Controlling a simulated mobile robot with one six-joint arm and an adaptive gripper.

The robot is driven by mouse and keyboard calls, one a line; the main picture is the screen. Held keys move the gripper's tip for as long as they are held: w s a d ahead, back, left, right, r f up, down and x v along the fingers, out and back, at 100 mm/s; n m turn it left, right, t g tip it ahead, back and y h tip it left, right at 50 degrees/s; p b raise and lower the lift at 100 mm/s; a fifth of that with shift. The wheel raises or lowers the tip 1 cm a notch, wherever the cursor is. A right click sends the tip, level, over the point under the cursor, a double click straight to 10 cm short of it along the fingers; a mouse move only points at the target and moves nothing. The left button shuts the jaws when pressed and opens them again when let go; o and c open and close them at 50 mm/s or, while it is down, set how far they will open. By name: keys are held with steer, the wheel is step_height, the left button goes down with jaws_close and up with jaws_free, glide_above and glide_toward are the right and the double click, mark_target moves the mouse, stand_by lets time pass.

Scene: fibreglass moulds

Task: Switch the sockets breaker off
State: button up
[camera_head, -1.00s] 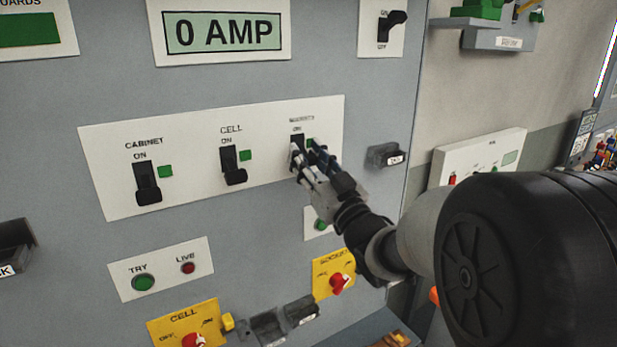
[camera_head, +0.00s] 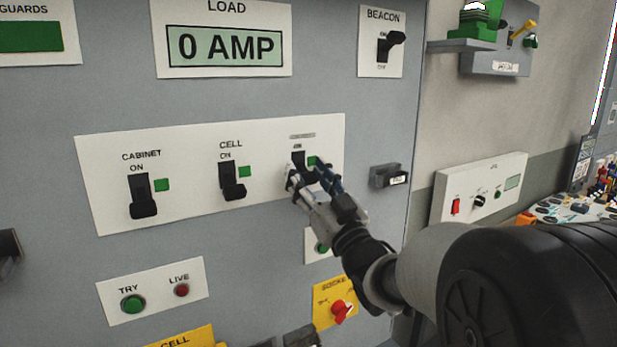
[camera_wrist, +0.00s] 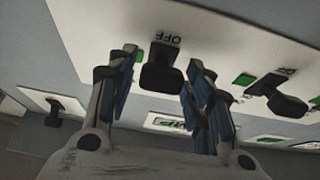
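The third breaker (camera_head: 298,158) in the white row panel is to the right of the cell breaker (camera_head: 232,180); its name label is too blurred to read. My gripper (camera_head: 308,178) is in front of it and covers most of its lever. In the wrist view the black lever (camera_wrist: 162,75) sits between the two fingers of my gripper (camera_wrist: 160,90), with an upside-down OFF label above it. The fingers are apart, with a gap showing on the lever's right side. I cannot tell whether the left finger touches it. A green lamp (camera_head: 312,160) is beside the breaker.
The cabinet breaker (camera_head: 142,195) is farther left in the row. A black holder (camera_head: 388,177) sticks out to the right of the row.

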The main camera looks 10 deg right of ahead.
steer(key=shift+o, duration=0.3)
steer(key=v, duration=1.2)
steer(key=shift+f, duration=0.1)
steer(key=s+f+m+g+h, duration=0.4)
steer(key=s+f+g+h, duration=0.4)
steer(key=s+f+g, duration=0.5)
steer(key=s+f, duration=0.2)
steer(key=s, duration=0.1)
steer(key=shift+d, duration=0.2)
steer(key=s+a+f+g, duration=0.1)
steer(key=s, duration=0.2)
steer(key=s+a+f+g, duration=0.1)
steer(key=s+g, duration=0.1)
steer(key=s, duration=0.2)
steer(key=s+a+f+g, duration=0.1)
steer(key=s, duration=0.3)
steer(key=shift+s+a+f+y, duration=0.1)
steer(key=shift+a+f+y, duration=0.1)
steer(key=shift+f+y, duration=0.15)
steer(key=shift+c, duration=0.2)
